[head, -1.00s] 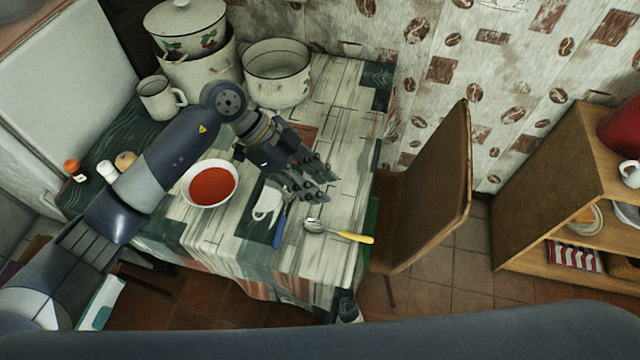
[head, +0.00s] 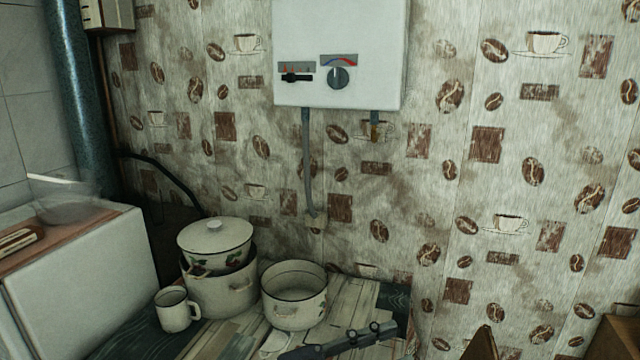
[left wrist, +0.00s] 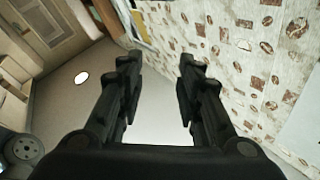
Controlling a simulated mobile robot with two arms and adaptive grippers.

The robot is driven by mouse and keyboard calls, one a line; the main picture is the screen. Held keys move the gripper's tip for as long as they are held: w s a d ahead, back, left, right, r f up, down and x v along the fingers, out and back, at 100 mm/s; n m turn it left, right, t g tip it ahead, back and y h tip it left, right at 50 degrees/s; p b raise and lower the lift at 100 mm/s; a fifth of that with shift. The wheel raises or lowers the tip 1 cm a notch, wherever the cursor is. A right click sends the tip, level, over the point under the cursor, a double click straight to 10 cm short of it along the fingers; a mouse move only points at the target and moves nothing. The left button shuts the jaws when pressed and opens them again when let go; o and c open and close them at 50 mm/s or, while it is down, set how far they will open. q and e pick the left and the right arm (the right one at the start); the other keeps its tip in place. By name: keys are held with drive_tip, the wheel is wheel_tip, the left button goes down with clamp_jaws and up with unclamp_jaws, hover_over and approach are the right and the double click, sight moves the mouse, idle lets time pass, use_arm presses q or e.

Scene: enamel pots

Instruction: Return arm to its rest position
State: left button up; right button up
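My left gripper (left wrist: 158,64) is open in the left wrist view, with its two dark fingers spread apart and nothing between them. In the head view only a dark part of my left gripper (head: 345,341) shows at the bottom edge, in front of the tabletop and below the open pot. The rest of the left arm is out of the head view. My right gripper is in neither view.
On the patterned table (head: 225,342) stand a white mug (head: 174,312), a large pot (head: 222,295) with a lidded pot (head: 215,243) on top, and an open pot (head: 295,298). A white heater (head: 340,50) hangs on the wall. A chair top (head: 481,345) shows at lower right.

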use_arm(q)
drive_tip(key=w+a+n+t+y, duration=0.4)
drive_tip(key=a+n+t+y, duration=0.2)
drive_tip(key=a+n+t, duration=0.2)
drive_tip(key=w+a+n+t+y, duration=0.4)
drive_tip(key=a+n+t+y, duration=0.2)
drive_tip(key=a+n+t, duration=0.2)
drive_tip(key=s+a+f+n+g+y, duration=0.2)
drive_tip(key=a+f+g+y, duration=0.15)
drive_tip(key=a+f, duration=0.35)
drive_tip(key=s+a+f+n+g+y, duration=0.3)
drive_tip(key=a+f+y, duration=0.2)
drive_tip(key=f, duration=0.3)
drive_tip(key=s+a+f+m+g, duration=0.15)
drive_tip(key=s+f+g, duration=0.45)
drive_tip(key=s, duration=0.6)
drive_tip(key=s+f+m+g, duration=0.2)
drive_tip(key=s+f+g, duration=0.3)
drive_tip(key=s+f, duration=0.5)
wheel_tip(320, 180, down, 24)
drive_tip(key=s, duration=0.2)
drive_tip(key=s+a+f+g, duration=0.2)
drive_tip(key=s+a+f, duration=0.1)
drive_tip(key=s+f, duration=1.4)
drive_tip(key=shift+a, duration=0.2)
